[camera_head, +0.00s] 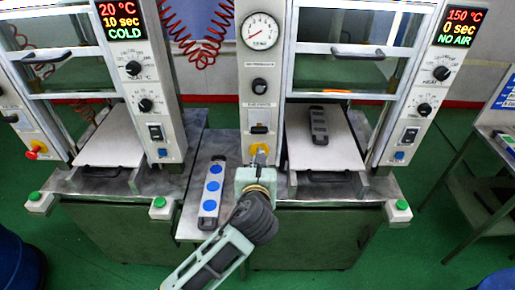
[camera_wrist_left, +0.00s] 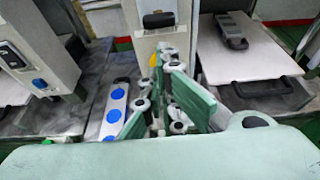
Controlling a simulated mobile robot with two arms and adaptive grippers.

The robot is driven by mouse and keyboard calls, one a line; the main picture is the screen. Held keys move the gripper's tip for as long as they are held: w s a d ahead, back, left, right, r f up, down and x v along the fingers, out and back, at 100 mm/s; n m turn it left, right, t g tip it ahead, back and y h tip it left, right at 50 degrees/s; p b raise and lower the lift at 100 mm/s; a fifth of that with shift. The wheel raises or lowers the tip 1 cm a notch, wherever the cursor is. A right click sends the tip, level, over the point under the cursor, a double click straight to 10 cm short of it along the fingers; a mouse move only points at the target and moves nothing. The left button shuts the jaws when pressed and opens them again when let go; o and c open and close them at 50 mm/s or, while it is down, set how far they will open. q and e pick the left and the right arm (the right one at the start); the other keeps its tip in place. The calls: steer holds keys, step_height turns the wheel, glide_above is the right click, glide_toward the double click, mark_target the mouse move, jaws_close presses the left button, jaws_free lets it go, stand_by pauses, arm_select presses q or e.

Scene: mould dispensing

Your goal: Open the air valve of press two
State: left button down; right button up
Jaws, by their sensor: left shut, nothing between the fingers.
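The yellow air valve (camera_head: 252,149) of the right-hand press sits low on the middle column, under a dark switch; its knob is mostly hidden by my gripper. In the wrist view a bit of its yellow (camera_wrist_left: 153,60) shows just beyond the fingers. My left gripper (camera_head: 258,158) is shut and empty, its tips right in front of the valve; I cannot tell whether they touch it. The green fingers also show in the wrist view (camera_wrist_left: 160,95). The right-hand press display (camera_head: 462,27) reads 150 °C, 0 sec, NO AIR. My right gripper is out of view.
A pressure gauge (camera_head: 261,31) tops the middle column. A grey strip with blue discs (camera_head: 212,185) lies left of my gripper. A dark mould (camera_head: 318,126) lies on the right plate. The left press display (camera_head: 121,20) reads COLD. A side table (camera_head: 492,150) stands at right.

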mark_target(259, 128)
arm_select(q)
steer(key=p+x, duration=0.1)
steer(key=x, duration=0.9)
